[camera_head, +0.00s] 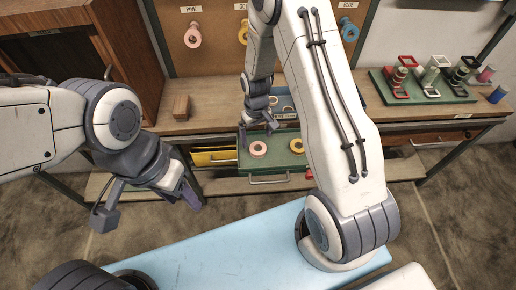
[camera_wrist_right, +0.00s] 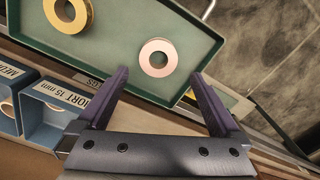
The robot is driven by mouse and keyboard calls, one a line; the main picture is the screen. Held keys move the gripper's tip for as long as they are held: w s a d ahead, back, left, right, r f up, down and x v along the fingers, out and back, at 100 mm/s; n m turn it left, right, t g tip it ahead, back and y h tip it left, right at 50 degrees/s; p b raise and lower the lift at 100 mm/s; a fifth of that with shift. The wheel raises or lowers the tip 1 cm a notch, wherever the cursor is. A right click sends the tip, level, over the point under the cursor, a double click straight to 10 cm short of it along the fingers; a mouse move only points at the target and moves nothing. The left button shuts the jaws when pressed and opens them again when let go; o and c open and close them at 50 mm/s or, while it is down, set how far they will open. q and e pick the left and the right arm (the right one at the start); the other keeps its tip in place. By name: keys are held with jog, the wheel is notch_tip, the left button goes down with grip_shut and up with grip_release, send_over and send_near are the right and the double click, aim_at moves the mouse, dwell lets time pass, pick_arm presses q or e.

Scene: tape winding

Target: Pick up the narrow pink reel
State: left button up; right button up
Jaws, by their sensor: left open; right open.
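The pink reel (camera_head: 258,155) lies flat in the green drawer (camera_head: 277,162) below the bench top. In the right wrist view the pink reel (camera_wrist_right: 145,50) is a pale pink ring with a round hole, on the green drawer floor (camera_wrist_right: 110,50). My right gripper (camera_head: 257,134) is open and empty above the drawer. In its wrist view the right fingertips (camera_wrist_right: 160,75) straddle the line to the reel, which shows just beyond them, apart from both. My left gripper (camera_head: 152,203) is open and empty at the left, away from the drawer.
A yellow reel (camera_head: 297,151) lies beside the pink one, to its right. Blue labelled bins (camera_wrist_right: 50,108) stand near the drawer in the wrist view. A wooden block (camera_head: 181,108) and a green rack (camera_head: 425,95) of several reels stand on the bench. More reels hang on the back board.

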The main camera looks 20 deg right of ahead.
aim_at(258, 151)
notch_tip(258, 151, down, 4)
jog(key=shift+s+d+f+p, duration=0.1)
jog(key=shift+d+p, duration=0.05)
jog(key=shift+p, duration=0.55)
jog(key=shift+f, duration=0.5)
jog(key=c, duration=1.3)
